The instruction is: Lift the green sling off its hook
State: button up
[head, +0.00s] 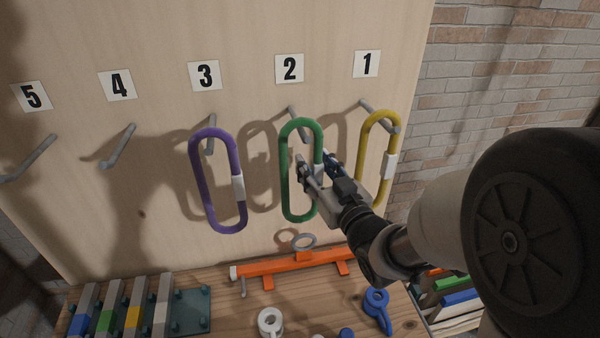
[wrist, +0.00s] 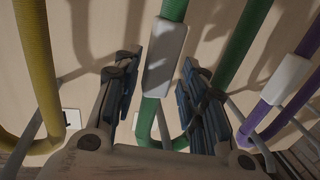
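The green sling (head: 284,175), an upright loop with a white tag, hangs from the hook (head: 294,112) under number 2. My gripper (head: 315,163) is at its right side, near mid-height. In the wrist view my gripper (wrist: 160,82) is open, its fingers on either side of the sling's white tag (wrist: 165,58).
A purple sling (head: 203,185) hangs at number 3, left of the green one. A yellow sling (head: 364,160) hangs close on the right at number 1. Hooks 4 and 5 are bare. Below, the wooden bench (head: 210,270) holds an orange bar (head: 285,265) and coloured parts.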

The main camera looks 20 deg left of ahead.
jog(key=shift+w+a+f, duration=0.1)
jog(key=shift+c, duration=1.3)
grip_shut()
